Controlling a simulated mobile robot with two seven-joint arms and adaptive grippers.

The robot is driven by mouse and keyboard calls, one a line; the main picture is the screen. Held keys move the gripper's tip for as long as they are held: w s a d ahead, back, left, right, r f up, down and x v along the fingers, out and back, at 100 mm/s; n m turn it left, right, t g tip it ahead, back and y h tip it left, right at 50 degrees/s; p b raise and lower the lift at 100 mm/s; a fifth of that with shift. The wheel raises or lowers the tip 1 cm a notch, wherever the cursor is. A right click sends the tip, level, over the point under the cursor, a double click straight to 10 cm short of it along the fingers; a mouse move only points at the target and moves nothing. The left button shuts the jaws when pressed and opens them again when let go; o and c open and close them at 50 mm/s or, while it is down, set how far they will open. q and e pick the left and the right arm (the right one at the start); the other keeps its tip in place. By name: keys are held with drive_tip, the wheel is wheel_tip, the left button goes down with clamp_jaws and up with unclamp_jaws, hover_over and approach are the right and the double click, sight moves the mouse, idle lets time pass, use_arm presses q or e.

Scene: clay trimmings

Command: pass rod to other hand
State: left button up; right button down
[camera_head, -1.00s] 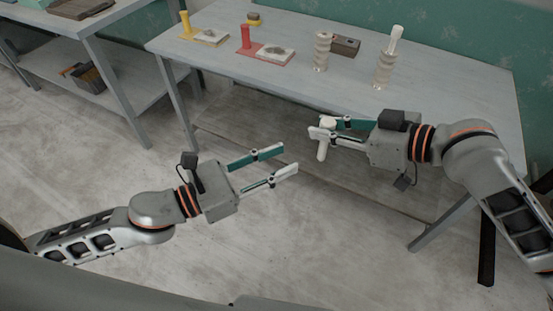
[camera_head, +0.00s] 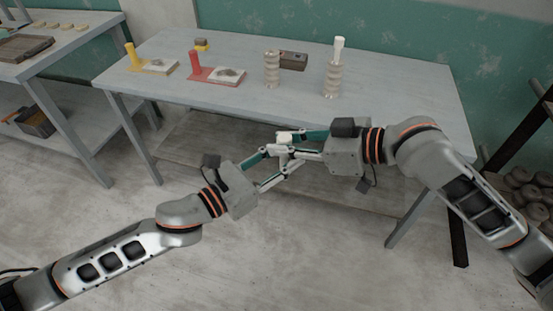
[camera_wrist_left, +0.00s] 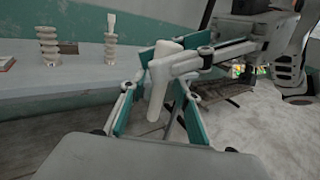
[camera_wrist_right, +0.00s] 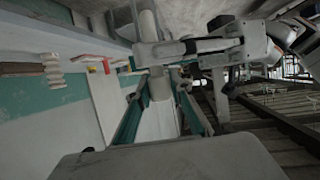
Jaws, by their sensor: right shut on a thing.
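The rod (camera_head: 285,138) is white and held in the air in front of the table, where my two grippers meet. My right gripper (camera_head: 287,144) is shut on its upper part. In the left wrist view, the rod (camera_wrist_left: 158,92) hangs slightly tilted between the fingers of my left gripper (camera_wrist_left: 160,98), which stand apart on either side of it. In the head view my left gripper (camera_head: 276,165) comes in from the lower left, its tips overlapping the right one's. The right wrist view also shows the rod (camera_wrist_right: 158,84). The rod's lower part is hidden in the head view.
On the grey table (camera_head: 190,105) stand a ribbed holder (camera_head: 271,70), another ribbed holder (camera_head: 333,80) with a white rod upright in it, a brown block (camera_head: 293,61), a red stand (camera_head: 214,73) and a yellow stand (camera_head: 150,65).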

use_arm(q)
clamp_jaws()
use_arm(e)
drive_tip(key=c, duration=1.7)
unclamp_jaws()
